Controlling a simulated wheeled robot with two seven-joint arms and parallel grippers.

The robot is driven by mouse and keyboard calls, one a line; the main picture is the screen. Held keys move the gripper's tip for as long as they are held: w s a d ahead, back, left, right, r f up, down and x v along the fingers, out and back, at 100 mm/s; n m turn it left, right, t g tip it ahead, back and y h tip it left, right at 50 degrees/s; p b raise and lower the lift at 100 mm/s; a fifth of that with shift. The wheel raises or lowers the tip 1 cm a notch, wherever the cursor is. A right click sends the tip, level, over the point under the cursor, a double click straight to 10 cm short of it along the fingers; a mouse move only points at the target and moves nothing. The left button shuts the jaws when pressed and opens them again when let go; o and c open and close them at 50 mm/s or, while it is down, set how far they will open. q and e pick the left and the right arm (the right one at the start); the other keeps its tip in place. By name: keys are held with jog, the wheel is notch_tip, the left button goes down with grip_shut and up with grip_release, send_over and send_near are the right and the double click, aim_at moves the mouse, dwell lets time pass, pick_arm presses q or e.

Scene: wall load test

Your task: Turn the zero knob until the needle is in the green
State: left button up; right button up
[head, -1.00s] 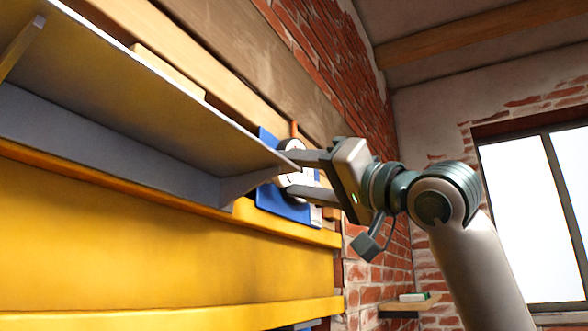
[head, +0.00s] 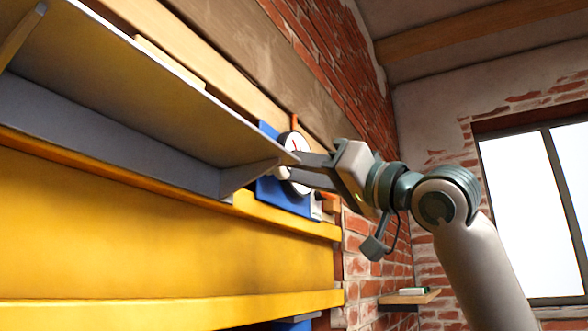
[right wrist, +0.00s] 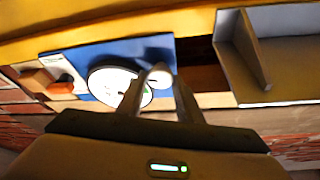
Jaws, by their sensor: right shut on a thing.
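A blue panel (head: 270,190) on the wall carries a round white dial gauge (head: 296,141). My right gripper (head: 290,168) reaches it from the right and is shut on a small pale knob (head: 281,173) at the dial's front. In the right wrist view the white dial (right wrist: 104,82) lies on the blue panel (right wrist: 90,55), and the pale knob (right wrist: 161,74) sits between the fingertips (right wrist: 158,86). A small green patch shows near a finger. A dark mark shows on the dial, but I cannot tell the needle's place against the green. My left gripper is out of view.
A grey shelf with a bracket (head: 245,174) juts out just left of the panel, close to my right fingertips. Yellow boards (head: 160,230) run below. A small wooden shelf (head: 410,298) is at lower right, near a window (head: 540,210).

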dwell(0.3)
jog(key=o, duration=1)
jog(key=shift+d, duration=0.1)
jog(key=shift+s+d+f+b, duration=0.35)
jog(key=shift+b, duration=0.2)
jog(key=shift+b+v, duration=4.3)
jog(key=shift+v, duration=3.75)
jog(key=shift+d, duration=0.1)
